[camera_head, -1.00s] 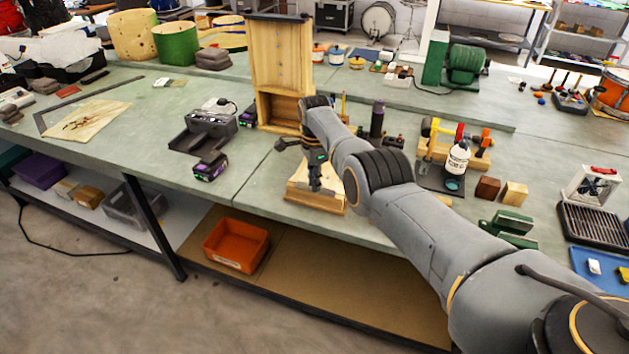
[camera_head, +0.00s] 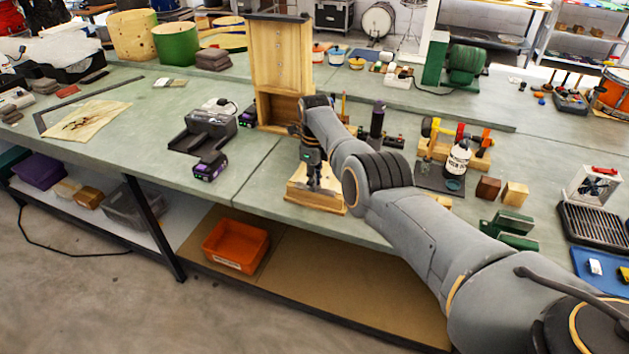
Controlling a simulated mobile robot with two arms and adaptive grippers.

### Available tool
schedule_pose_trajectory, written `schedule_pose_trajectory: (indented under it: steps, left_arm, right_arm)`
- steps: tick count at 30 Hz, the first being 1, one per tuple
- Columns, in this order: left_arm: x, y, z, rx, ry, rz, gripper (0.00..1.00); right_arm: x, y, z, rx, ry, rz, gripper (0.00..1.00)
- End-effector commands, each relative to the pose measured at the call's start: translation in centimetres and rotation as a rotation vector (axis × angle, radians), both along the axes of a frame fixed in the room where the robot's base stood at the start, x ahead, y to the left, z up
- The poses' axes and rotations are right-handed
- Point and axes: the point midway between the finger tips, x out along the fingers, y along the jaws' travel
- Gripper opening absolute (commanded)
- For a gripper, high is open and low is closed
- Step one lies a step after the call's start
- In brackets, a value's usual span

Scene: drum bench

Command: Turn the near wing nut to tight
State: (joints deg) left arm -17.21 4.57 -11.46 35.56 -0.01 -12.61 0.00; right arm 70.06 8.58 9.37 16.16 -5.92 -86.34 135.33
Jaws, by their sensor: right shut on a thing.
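A pale wooden block (camera_head: 327,202) lies at the front edge of the green bench. My right gripper (camera_head: 315,187) reaches down onto the middle of its top, fingers pointing downward. The gripper is shut on the near wing nut, which is too small and too covered by the fingers to make out. How far the nut is turned cannot be seen. My left gripper is not in view.
A tall wooden cabinet (camera_head: 284,65) stands behind my right wrist. A black tool with a purple battery (camera_head: 210,168) lies to the left. A white bottle (camera_head: 458,158) and wooden cubes (camera_head: 488,188) are to the right. An orange bin (camera_head: 236,245) sits on the shelf below.

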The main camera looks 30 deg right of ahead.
Motion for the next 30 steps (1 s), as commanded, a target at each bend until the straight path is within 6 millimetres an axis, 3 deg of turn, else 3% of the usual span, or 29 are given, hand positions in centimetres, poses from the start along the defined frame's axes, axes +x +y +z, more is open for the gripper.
schedule_pose_trajectory:
  steps: [10, 25, 27, 29, 30]
  left_arm:
    - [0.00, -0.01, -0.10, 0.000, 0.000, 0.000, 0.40]
    - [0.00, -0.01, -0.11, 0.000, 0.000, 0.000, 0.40]
    - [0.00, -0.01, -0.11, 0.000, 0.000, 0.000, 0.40]
    - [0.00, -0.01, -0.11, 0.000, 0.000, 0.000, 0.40]
    - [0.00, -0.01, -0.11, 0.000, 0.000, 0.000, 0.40]
  right_arm:
    - [-0.09, 0.07, -0.16, 0.001, 0.003, -0.128, 0.00]
    - [-0.10, 0.06, -0.17, 0.001, 0.003, -0.145, 0.00]
    - [-0.10, 0.06, -0.17, 0.001, 0.003, -0.145, 0.22]
    - [-0.09, 0.06, -0.16, 0.001, 0.003, -0.145, 0.34]
    - [-0.08, 0.05, -0.14, 0.001, 0.003, -0.145, 0.35]
